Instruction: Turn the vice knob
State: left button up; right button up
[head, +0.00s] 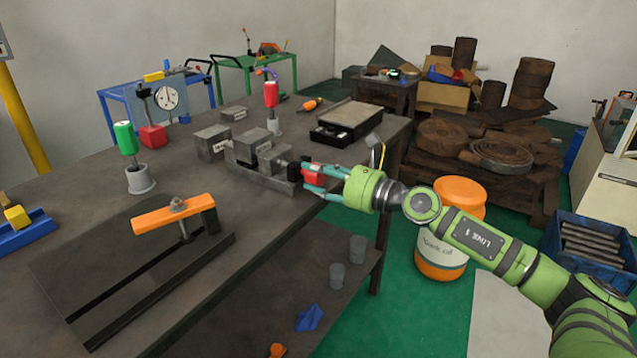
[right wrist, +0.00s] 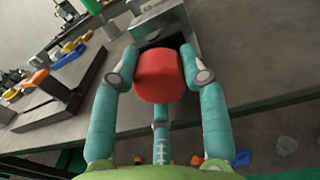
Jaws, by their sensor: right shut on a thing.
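The grey metal vice (head: 262,163) stands near the right edge of the dark workbench (head: 90,205). Its red knob (head: 311,174) faces right, toward my right gripper (head: 325,178). The gripper is shut on the knob. Part of the vice body (right wrist: 160,22) shows beyond the knob. My left gripper is not in view.
An orange clamp bar (head: 172,214) stands at the bench front. Green (head: 125,138) and red (head: 271,95) handled tools stand in grey holders, and a black case (head: 345,123) lies behind the vice. An orange and white oil drum (head: 446,228) stands on the floor below my right arm.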

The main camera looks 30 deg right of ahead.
jog(key=shift+a+f+n+b, duration=0.1)
jog(key=shift+f+n+b, duration=0.3)
jog(key=shift+f+n, duration=0.3)
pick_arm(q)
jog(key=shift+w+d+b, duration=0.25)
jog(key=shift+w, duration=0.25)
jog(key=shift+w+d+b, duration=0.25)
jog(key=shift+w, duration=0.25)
pick_arm(e)
jog(key=shift+r+n, duration=0.2)
jog(key=shift+n, duration=0.7)
jog(key=o, duration=0.9)
jog(key=shift+r, duration=0.15)
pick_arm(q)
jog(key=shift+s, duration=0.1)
pick_arm(e)
jog(key=shift+r, duration=0.1)
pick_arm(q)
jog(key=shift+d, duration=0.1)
pick_arm(e)
jog(key=shift+d, duration=0.2)
jog(key=shift+v, duration=6)
